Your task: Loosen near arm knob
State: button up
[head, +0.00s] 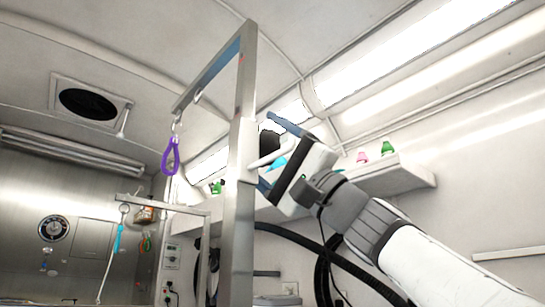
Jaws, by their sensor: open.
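The near grooming arm is a tall metal post (240,200) with a top bar (213,68) that reaches back to the left. A purple loop (171,156) hangs from the bar. My gripper (267,151) comes in from the right in the head view, just right of the post. Its two blue-grey fingers are spread, one above and one below. A dark rounded piece (269,138), perhaps the knob, shows between the fingers beside a white part at the post. I cannot tell whether the fingers touch it.
A wall shelf (400,175) behind my gripper holds pink and green bottles (387,147). A black hose (300,238) curves below. A second, farther arm (160,205) with a blue loop (119,237) stands at the left.

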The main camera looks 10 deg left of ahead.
jog(key=w+v, duration=0.1)
jog(key=v, duration=0.6)
jog(key=shift+s+d+f, duration=0.25)
jog(key=shift+s, duration=0.25)
